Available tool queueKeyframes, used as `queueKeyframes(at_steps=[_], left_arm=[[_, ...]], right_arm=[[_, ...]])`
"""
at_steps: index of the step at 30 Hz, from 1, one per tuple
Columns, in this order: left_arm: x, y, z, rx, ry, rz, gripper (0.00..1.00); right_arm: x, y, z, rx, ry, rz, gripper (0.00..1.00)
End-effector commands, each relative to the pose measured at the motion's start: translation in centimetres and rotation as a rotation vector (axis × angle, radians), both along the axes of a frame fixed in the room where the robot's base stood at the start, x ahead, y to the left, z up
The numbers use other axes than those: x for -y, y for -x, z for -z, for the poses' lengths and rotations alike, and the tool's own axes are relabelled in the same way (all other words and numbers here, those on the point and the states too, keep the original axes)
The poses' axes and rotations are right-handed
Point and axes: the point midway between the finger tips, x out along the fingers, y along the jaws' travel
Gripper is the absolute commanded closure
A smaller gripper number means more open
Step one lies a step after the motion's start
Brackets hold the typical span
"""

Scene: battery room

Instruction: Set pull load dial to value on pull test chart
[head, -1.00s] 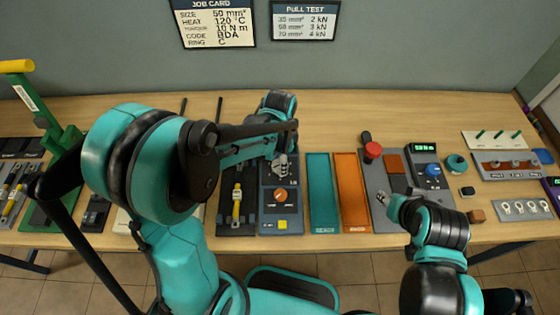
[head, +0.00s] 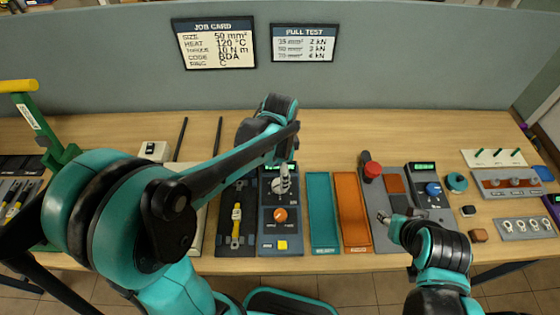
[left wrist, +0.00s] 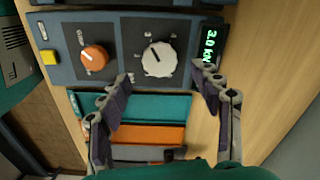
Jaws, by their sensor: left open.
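The pull test unit (head: 266,243) is a dark panel in the middle of the table. In the head view the gripper covers most of the dial. The pull test chart (head: 304,43) on the wall lists 2, 3 and 4 kN; the job card (head: 214,44) says 50 mm². My right gripper (head: 383,217) hangs at the right.
An orange knob (left wrist: 95,58) and a yellow button (left wrist: 48,57) share the panel. Teal (head: 322,212) and orange (head: 352,212) trays lie to its right, then a red-knobbed lever (head: 372,170) and a blue-dial unit (head: 433,189). A yellow tool (head: 236,222) lies left of the panel.

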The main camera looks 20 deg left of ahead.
Motion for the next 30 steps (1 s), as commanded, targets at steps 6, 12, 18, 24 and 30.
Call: queueKeyframes(at_steps=[6, 12, 18, 24, 30], left_arm=[[0.0, 0.1, -4.5, 0.0, 0.0, 0.0, 0.36], [0.0, 0.0, -6.6, 0.0, 0.0, 0.0, 0.36], [0.0, 0.0, -6.9, 0.0, 0.0, 0.0, 0.36], [0.0, 0.0, -6.8, 0.0, 0.0, 0.0, 0.36], [0.0, 0.1, -6.9, 0.004, 0.0, -0.005, 0.36]], right_arm=[[0.0, 0.0, 0.0, 0.0, 0.0, 0.0, 0.6], [0.0, 0.0, 0.0, 0.0, 0.0, 0.0, 0.6], [0.0, 0.0, 0.0, 0.0, 0.0, 0.0, 0.6], [0.0, 0.0, 0.0, 0.0, 0.0, 0.0, 0.6], [0.0, 0.0, 0.0, 0.0, 0.0, 0.0, 0.6]])
